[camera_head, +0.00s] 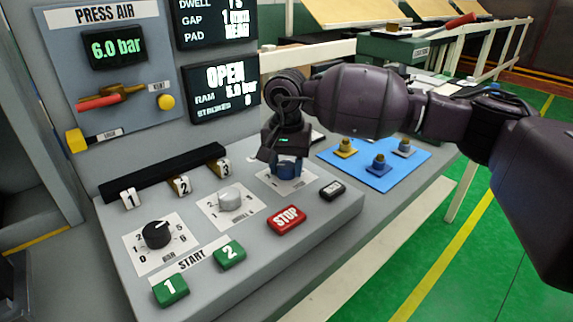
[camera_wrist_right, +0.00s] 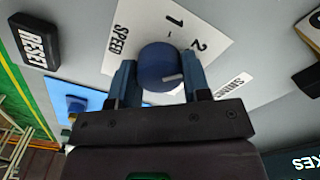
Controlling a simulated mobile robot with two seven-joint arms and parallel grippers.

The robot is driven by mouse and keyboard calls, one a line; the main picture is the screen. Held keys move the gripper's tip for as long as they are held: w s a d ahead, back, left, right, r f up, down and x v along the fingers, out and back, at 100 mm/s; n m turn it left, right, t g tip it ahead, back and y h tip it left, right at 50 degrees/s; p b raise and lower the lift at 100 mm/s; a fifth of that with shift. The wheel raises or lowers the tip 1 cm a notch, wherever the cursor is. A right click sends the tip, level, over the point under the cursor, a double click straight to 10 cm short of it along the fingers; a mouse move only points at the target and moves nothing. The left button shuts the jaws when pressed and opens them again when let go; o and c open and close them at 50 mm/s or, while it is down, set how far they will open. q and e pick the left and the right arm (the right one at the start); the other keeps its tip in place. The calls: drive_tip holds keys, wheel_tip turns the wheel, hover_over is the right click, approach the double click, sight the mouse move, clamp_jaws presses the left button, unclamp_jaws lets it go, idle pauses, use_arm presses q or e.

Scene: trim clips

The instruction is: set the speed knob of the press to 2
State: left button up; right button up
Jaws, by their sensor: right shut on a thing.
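The speed knob is blue and round; it shows in the wrist view (camera_wrist_right: 157,64) and, partly hidden by my gripper, in the head view (camera_head: 289,171). It sits on a white dial plate (camera_wrist_right: 140,38) marked SPEED, 1, a dash and 2. My right gripper (camera_wrist_right: 158,78) has one finger on each side of the knob and is shut on it; it also shows in the head view (camera_head: 287,163). A pale pointer line lies on the knob's lower right in the wrist view. I cannot tell exactly which mark it points at. My left gripper is not in view.
On the same panel are the red STOP button (camera_head: 286,218), the dark RESET button (camera_head: 333,190), a grey knob (camera_head: 230,197), a black knob (camera_head: 156,234) and green start buttons (camera_head: 229,254). A blue mat (camera_head: 372,178) with small parts lies to the right.

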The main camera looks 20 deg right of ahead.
sight(287, 165)
drive_tip(key=o, duration=0.9)
wheel_tip(287, 165, up, 11)
drive_tip(key=shift+f+p, duration=0.1)
drive_tip(key=shift+p, duration=0.6)
